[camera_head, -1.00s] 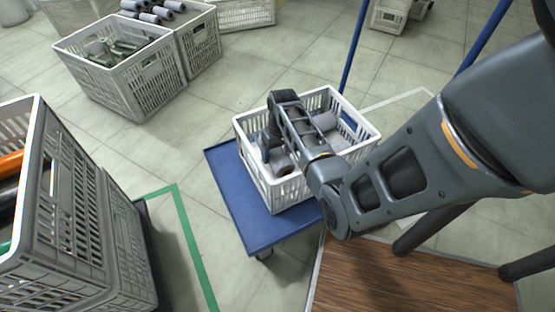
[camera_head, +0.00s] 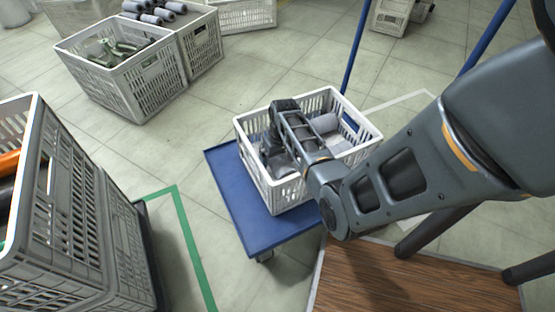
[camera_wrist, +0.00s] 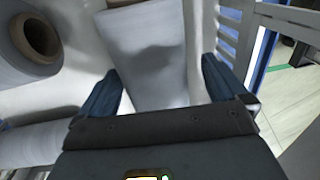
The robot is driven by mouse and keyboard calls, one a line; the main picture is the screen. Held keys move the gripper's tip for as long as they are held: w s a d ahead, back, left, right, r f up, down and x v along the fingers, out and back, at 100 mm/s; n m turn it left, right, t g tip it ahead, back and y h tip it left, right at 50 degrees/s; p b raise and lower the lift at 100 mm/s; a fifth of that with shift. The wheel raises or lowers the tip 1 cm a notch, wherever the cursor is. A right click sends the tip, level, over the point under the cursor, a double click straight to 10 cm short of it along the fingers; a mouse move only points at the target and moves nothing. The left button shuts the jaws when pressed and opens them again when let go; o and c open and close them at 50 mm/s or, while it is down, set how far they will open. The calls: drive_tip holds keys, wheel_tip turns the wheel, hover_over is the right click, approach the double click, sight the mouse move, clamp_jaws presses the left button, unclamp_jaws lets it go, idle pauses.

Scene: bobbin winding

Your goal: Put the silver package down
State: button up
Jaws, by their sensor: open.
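The silver package (camera_wrist: 145,50) is a smooth, pale grey tapered roll in the wrist view. It lies inside the white crate (camera_head: 300,203), between the fingers of my gripper (camera_wrist: 160,78). The fingers are open, one on either side of it; I cannot tell whether either touches it. In the head view my gripper (camera_head: 272,142) reaches down into the left part of the crate, and my arm hides much of the inside.
Other grey rolls lie in the crate, one (camera_head: 325,123) at the back and one with a brown core (camera_wrist: 40,38). The crate stands on a blue cart (camera_head: 238,205). A brown wooden surface (camera_head: 400,285) is close by. Grey crates (camera_head: 65,220) stand at left.

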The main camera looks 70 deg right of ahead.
wheel_tip(320, 180, up, 12)
drive_tip(key=p, duration=0.4)
drive_tip(key=shift+s+d+r, duration=0.15)
drive_tip(key=shift+s+d, duration=0.25)
idle(0.3)
